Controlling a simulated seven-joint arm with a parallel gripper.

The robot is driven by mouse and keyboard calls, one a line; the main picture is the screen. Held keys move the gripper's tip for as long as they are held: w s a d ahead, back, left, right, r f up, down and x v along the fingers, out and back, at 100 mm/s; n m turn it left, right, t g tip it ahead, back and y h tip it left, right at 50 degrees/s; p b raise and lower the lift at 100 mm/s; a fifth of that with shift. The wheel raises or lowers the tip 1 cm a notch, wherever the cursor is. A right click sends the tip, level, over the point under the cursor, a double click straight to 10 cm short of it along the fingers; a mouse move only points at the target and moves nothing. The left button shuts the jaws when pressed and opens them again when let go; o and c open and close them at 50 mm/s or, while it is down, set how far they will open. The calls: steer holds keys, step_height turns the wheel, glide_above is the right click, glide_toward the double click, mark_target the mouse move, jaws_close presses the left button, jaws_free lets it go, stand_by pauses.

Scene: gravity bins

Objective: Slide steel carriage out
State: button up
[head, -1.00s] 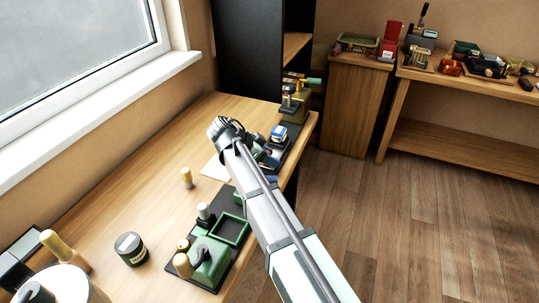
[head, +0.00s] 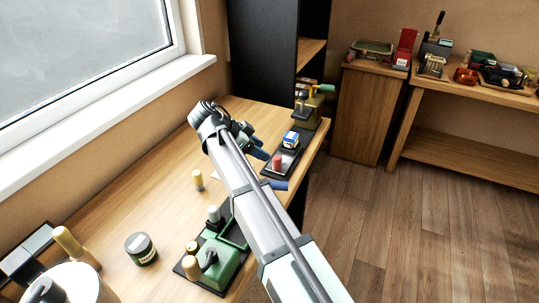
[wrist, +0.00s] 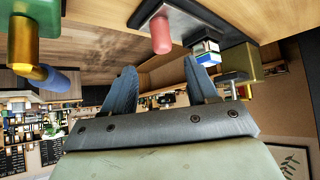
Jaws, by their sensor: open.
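A small device on a dark base (head: 268,172) stands near the table's right edge, with a red upright knob (head: 277,161) and a blue-and-white block (head: 290,139). The steel carriage cannot be told apart clearly; a greyish part shows around the knob. In the wrist view, the knob (wrist: 161,34) and block (wrist: 207,48) appear beyond the fingers. My gripper (wrist: 161,84) is open, with nothing between its two blue-grey fingers. In the head view, my gripper (head: 252,138) is beside the device's left side, apart from the knob. My arm hides part of the table.
A brass device with a green handle (head: 323,88) stands behind. A blue cylinder (head: 280,185) lies close to my arm. A green machine (head: 222,262) stands in front, with a dark jar (head: 140,249) to its left. A yellow peg (head: 198,180) stands on mostly clear table.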

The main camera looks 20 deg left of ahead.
steer(key=shift+v, duration=1.75)
